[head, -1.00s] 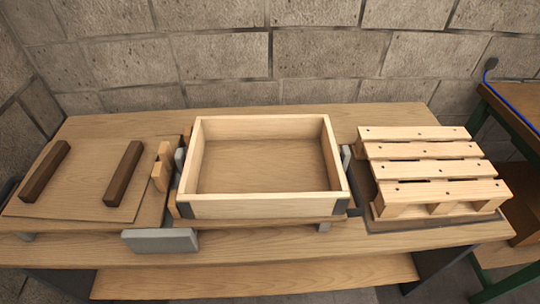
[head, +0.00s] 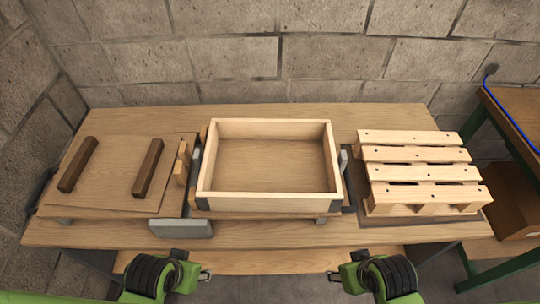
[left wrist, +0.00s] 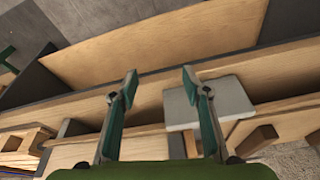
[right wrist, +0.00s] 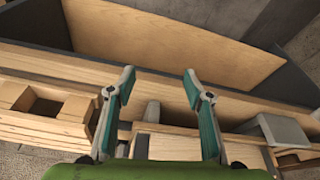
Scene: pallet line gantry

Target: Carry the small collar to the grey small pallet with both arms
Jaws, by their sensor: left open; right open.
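The small collar (head: 326,168), a pale wooden rectangular frame with dark front corners, sits mid-table on a low support. A pale wooden slatted pallet (head: 415,154) lies to its right; no pallet looks clearly grey. It also shows at the left of the right wrist view (right wrist: 45,128). My left gripper (head: 207,276) is open and empty in front of the table's front edge, nearer me than the collar. Its spread fingers show in the left wrist view (left wrist: 158,78). My right gripper (head: 333,276) is also open and empty there, its fingers apart in the right wrist view (right wrist: 158,76). Neither touches the collar.
A board (head: 110,196) with two dark bars lies at the left. A grey block (head: 181,228) juts out at the table's front edge. Small wooden pieces (head: 182,163) stand beside the collar's left side. A block wall rises behind; another table (head: 505,118) stands right.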

